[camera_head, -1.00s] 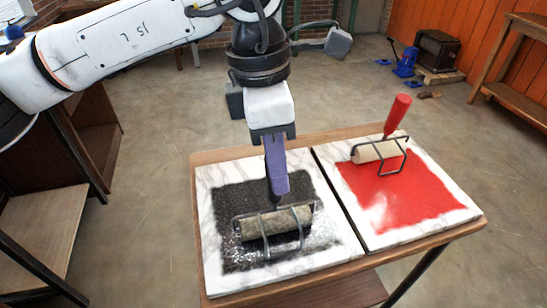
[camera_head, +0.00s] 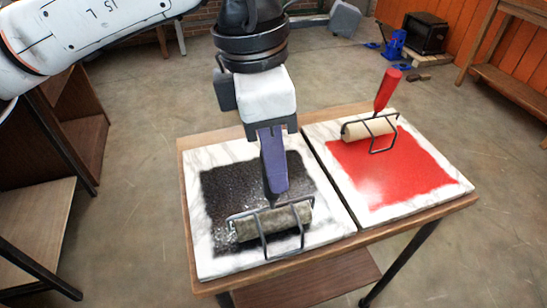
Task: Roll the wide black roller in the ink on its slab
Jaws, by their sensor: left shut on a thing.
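The wide roller (camera_head: 270,222) lies on the black ink patch (camera_head: 232,187), near the front of its white marble slab (camera_head: 200,262). Its sleeve looks grey and speckled, set in a wire frame. My left gripper (camera_head: 272,165) comes down from above and is shut on the roller's upright handle (camera_head: 273,180), which is mostly hidden by the fingers. The ink is dark and textured, with paler, shiny speckles around the roller. My right gripper is not in view.
A second marble slab (camera_head: 448,196) with red ink (camera_head: 385,175) stands close on the right. A cream roller (camera_head: 368,127) with a red handle rests at its back. Both slabs share a wooden table (camera_head: 430,221). Shelves (camera_head: 35,215) stand at the left, with open floor between.

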